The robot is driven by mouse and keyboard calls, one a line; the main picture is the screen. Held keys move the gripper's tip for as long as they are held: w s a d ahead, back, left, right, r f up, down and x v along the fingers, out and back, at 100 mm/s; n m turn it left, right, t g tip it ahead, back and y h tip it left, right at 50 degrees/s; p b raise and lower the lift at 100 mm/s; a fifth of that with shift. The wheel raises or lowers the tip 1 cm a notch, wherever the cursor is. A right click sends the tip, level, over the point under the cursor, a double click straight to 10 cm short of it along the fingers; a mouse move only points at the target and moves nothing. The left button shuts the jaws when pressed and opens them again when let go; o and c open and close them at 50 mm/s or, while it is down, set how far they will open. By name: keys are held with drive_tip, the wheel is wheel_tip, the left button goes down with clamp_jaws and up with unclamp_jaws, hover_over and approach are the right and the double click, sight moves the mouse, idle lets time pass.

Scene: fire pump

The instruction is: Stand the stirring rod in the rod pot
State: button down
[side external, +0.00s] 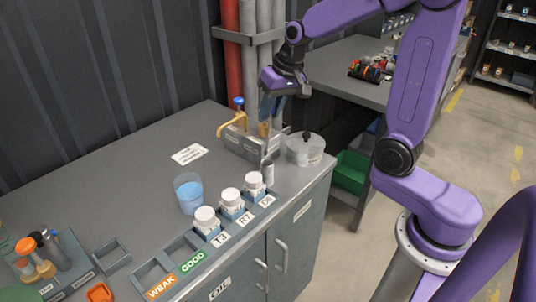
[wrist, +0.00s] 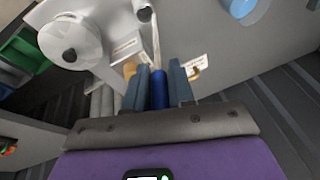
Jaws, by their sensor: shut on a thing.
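My gripper (side external: 274,108) is above the grey rack at the back right of the bench, fingers pointing down. In the wrist view its two blue-grey fingers (wrist: 160,85) are shut on the stirring rod. The rod has a blue grip (wrist: 158,90) and a thin pale shaft (wrist: 156,45) reaching away from the fingers.
The grey rack (side external: 245,146) holds tan-handled tools and a blue-topped item. White-capped bottles (side external: 231,199) line the front edge, with a blue-filled beaker (side external: 188,194) behind. Vertical pipes (side external: 248,50) rise behind the rack.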

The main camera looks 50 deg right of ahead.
sight(268, 131)
wheel_tip(268, 131, up, 4)
drive_tip(key=n+h, duration=0.1)
drive_tip(key=h, duration=0.1)
drive_tip(key=shift+w+a+f, duration=0.1)
drive_tip(key=shift+a+f, duration=0.05)
drive_tip(key=shift+f, duration=1.8)
drive_tip(key=shift+w+a+f, duration=0.1)
drive_tip(key=shift+w+f, duration=0.05)
drive_tip(key=shift+f, duration=1.8)
drive_tip(key=shift+w+a+f, duration=0.1)
drive_tip(key=shift+a+f, duration=0.05)
drive_tip(key=shift+f, duration=1.8)
drive_tip(key=c, duration=0.9)
unclamp_jaws()
drive_tip(key=v, duration=1.7)
drive_tip(key=shift+s+d+r, duration=0.1)
drive_tip(key=shift+d+r, duration=0.15)
drive_tip(key=shift+d, duration=0.05)
drive_tip(key=shift+f, duration=0.1)
